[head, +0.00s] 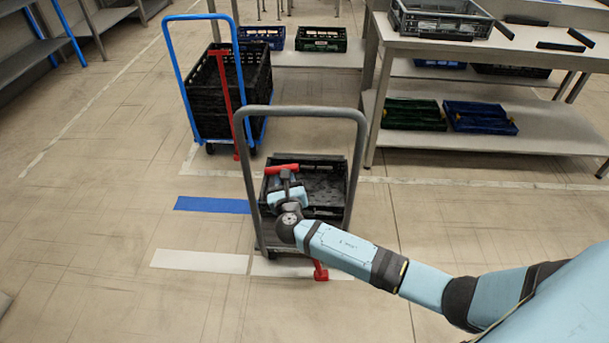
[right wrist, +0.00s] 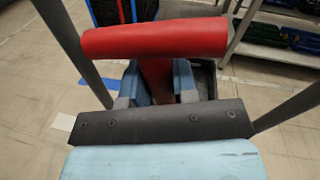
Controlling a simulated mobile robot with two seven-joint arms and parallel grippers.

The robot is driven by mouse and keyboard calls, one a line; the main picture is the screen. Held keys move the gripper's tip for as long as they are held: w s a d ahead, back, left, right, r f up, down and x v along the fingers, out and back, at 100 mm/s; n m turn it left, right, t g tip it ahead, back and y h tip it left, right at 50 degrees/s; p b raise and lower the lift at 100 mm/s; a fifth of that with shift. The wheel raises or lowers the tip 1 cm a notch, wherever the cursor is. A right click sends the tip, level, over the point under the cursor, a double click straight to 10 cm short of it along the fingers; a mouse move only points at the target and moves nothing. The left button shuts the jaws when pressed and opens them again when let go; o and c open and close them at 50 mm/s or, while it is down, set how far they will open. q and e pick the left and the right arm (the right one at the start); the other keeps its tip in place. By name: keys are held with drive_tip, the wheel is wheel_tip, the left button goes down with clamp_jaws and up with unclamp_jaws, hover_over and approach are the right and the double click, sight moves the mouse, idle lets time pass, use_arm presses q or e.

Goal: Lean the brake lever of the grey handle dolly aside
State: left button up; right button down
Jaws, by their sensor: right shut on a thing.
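The grey handle dolly (head: 359,150) stands on the floor in the middle of the head view, carrying a black crate (head: 335,187). Its red brake lever has a crossbar (head: 281,168) on top, which shows inside the handle frame. A red piece (head: 320,272) shows low at the dolly's near side. My right gripper (head: 287,180) is shut on the brake lever, just under the crossbar. In the right wrist view the red stem (right wrist: 157,80) runs down between the fingers. My arm hides the lever's middle, so I cannot tell its exact tilt. My left gripper is not in view.
A blue handle dolly (head: 176,62) with black crates (head: 207,100) and its own red lever stands behind left. A workbench (head: 440,44) with a grey crate (head: 440,18) on top is at the right. A blue floor mark (head: 212,205) lies left; the left floor is open.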

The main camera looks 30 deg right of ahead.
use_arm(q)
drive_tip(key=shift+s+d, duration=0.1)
use_arm(e)
drive_tip(key=shift+a+f, duration=0.1)
drive_tip(key=shift+a, duration=0.35)
drive_tip(key=c, duration=1.1)
unclamp_jaws()
drive_tip(key=shift+a, duration=0.1)
drive_tip(key=shift+o, duration=0.9)
drive_tip(key=shift+w+a, duration=0.1)
drive_tip(key=shift+w, duration=0.05)
drive_tip(key=shift+d, duration=0.2)
use_arm(q)
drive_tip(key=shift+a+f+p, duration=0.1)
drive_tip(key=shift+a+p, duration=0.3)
drive_tip(key=shift+p, duration=0.95)
use_arm(e)
drive_tip(key=v, duration=1.3)
drive_tip(key=shift+s, duration=0.45)
